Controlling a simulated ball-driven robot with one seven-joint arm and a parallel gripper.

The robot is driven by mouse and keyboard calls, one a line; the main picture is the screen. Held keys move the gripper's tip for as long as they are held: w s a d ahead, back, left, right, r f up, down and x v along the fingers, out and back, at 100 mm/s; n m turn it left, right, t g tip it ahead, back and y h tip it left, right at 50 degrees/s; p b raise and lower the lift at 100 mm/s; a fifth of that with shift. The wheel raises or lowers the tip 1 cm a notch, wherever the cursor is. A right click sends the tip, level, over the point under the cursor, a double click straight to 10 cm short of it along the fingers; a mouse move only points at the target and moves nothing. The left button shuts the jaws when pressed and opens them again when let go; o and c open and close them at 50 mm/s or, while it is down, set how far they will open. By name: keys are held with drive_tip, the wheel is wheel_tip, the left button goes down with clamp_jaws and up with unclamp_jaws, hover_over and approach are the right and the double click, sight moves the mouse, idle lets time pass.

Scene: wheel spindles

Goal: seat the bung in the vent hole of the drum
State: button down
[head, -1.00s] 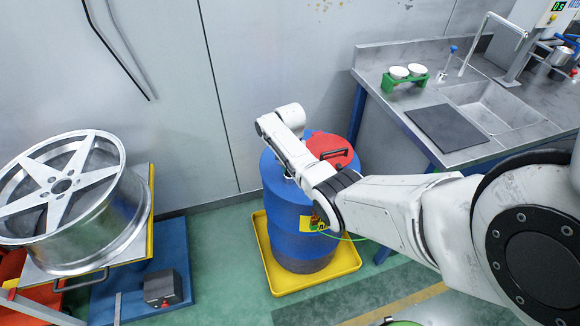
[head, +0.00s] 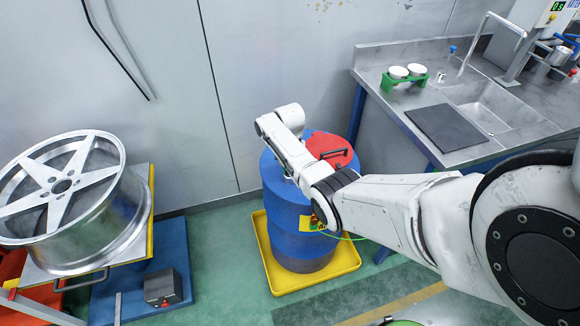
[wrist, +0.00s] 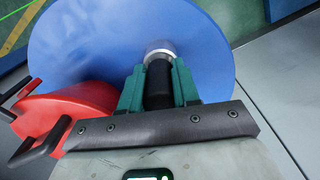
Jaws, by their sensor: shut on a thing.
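The blue drum (head: 285,215) stands upright, partly behind my arm. Its blue top (wrist: 85,40) fills much of the wrist view. My gripper (wrist: 158,70) has teal fingers shut on the dark cylindrical bung (wrist: 158,85), above the drum top. A pale metal ring shows at the bung's far end, against the drum top. I cannot tell whether the ring belongs to the bung or to the vent hole, or how deep the bung sits. The vent hole itself is hidden. In the head view my arm hides the gripper and the bung.
A red lidded item with a dark handle (head: 330,150) is at the drum's top right, close to my gripper in the wrist view (wrist: 70,110). The drum stands in a yellow tray (head: 345,262). A steel sink bench (head: 400,105) is at right, a wheel (head: 65,195) at left.

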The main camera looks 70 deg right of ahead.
drive_tip(key=shift+f+b, duration=0.45)
drive_tip(key=shift+f, duration=0.05)
drive_tip(key=shift+r, duration=0.1)
idle(0.3)
drive_tip(key=shift+r+p, duration=0.45)
drive_tip(key=shift+p, duration=0.15)
drive_tip(key=shift+w, duration=0.1)
idle(0.8)
drive_tip(key=shift+f+b, duration=0.5)
drive_tip(key=shift+f, duration=0.1)
idle(0.7)
drive_tip(key=shift+r, duration=0.25)
drive_tip(key=shift+r+p, duration=0.35)
drive_tip(key=shift+p, duration=0.25)
